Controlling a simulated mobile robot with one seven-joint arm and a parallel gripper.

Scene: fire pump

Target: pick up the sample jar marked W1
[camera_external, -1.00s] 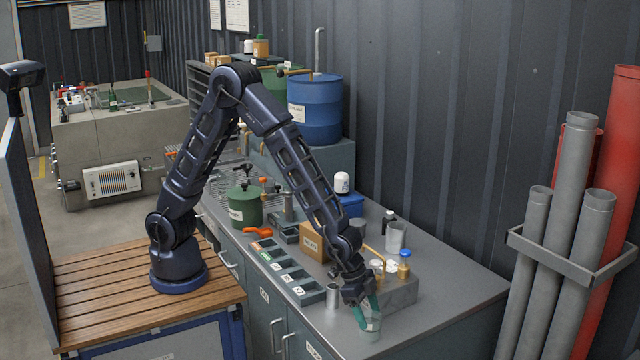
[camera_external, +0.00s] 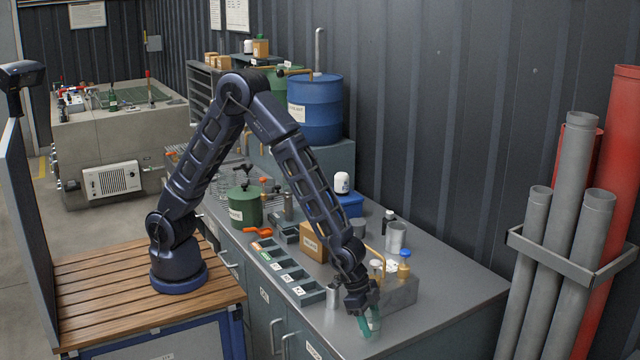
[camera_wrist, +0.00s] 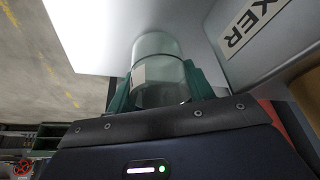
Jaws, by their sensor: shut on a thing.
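A clear glass jar (camera_wrist: 158,66) with a pale label stands between my two green fingers in the wrist view; the label's mark cannot be read. My gripper (camera_wrist: 160,88) is shut on the jar, with one finger on each side of it. In the external view my gripper (camera_external: 368,325) is low over the front right part of the bench, in front of the grey block. The jar (camera_external: 376,316) is partly hidden there by the fingers. Whether it touches the worktop cannot be told.
A grey block (camera_external: 400,292) with several small bottles stands right behind my gripper; its label ends in "XER" in the wrist view (camera_wrist: 253,22). The worktop (camera_external: 455,290) is clear to the right.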

